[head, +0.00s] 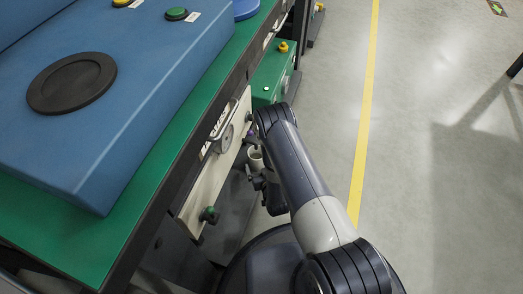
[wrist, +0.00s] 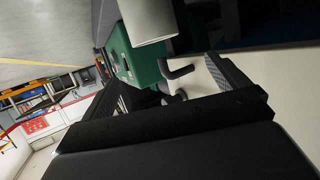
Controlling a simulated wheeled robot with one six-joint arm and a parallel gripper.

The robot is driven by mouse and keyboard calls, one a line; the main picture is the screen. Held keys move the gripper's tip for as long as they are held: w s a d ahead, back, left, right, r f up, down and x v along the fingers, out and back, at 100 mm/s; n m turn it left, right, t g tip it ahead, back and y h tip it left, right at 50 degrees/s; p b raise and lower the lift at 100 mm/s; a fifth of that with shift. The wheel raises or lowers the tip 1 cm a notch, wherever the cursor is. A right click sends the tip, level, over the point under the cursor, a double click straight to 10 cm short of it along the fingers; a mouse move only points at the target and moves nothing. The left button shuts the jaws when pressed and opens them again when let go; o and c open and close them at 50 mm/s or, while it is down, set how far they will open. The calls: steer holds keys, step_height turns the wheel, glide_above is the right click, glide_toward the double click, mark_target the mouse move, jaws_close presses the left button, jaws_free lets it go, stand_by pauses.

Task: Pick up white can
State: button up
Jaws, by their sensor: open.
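The white can (head: 256,159) is a small pale cylinder beside the bench, partly hidden by my arm and gripper in the head view. In the wrist view the can (wrist: 150,18) is large at the top edge, cut off by the frame. My gripper (head: 262,181) is just below the can in the head view. In the wrist view my gripper (wrist: 165,72) is open, its two dark fingers spread left and right. The can is beyond the fingertips, roughly between their lines, and nothing is held. What the can rests on is hidden.
The green-topped bench (head: 140,190) with a blue machine (head: 130,95) stands left of my arm. A green box (head: 272,78) sits beyond the can. Black handles (wrist: 180,69) show near the can in the wrist view. Open floor with a yellow line (head: 364,130) lies right.

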steer(key=f, duration=0.1)
steer(key=b, duration=0.5)
glide_above(257, 153)
steer(key=s, duration=0.4)
step_height(257, 153, down, 4)
steer(key=shift+w+a+f, duration=0.1)
steer(key=shift+w, duration=0.2)
steer(key=shift+c, duration=0.3)
steer(key=c, duration=1.3)
